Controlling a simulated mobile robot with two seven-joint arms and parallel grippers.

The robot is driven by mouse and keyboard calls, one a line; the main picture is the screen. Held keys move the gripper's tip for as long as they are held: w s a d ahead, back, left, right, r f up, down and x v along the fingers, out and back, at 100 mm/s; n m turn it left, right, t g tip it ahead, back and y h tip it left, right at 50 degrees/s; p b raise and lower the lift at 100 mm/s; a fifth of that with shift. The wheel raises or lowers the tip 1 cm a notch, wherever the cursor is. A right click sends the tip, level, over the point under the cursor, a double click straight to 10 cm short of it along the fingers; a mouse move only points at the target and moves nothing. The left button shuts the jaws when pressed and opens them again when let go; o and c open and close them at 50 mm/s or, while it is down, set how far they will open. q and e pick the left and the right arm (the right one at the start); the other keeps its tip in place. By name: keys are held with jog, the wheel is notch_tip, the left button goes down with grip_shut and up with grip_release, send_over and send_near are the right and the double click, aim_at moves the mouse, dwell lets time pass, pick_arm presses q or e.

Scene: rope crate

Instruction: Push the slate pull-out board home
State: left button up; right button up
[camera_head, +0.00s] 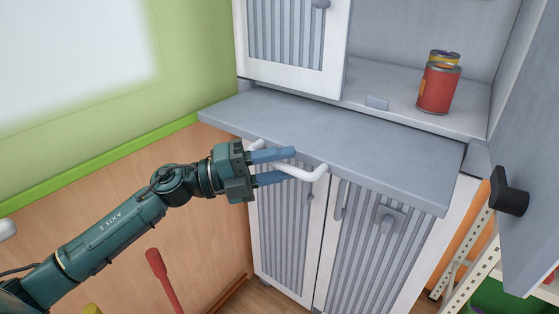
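The slate pull-out board (350,142) is a flat grey-blue slab sticking out from the cabinet at counter height, above two ribbed lower doors. A white bar handle (307,174) runs along its front edge. My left gripper (290,165) reaches in from the left at the board's front. Its two blue fingers are spread apart, one above and one below the handle bar. A gap shows between the fingers, and I cannot tell whether either touches the bar. The fingers hide part of the handle. My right gripper is out of view.
An upper ribbed door (296,40) hangs at the left. A grey door with a black knob (510,192) stands at the right. The board's top is bare.

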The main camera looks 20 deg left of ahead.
pick_arm(q)
jog(key=shift+c, duration=0.2)
grip_shut()
dwell(0.3)
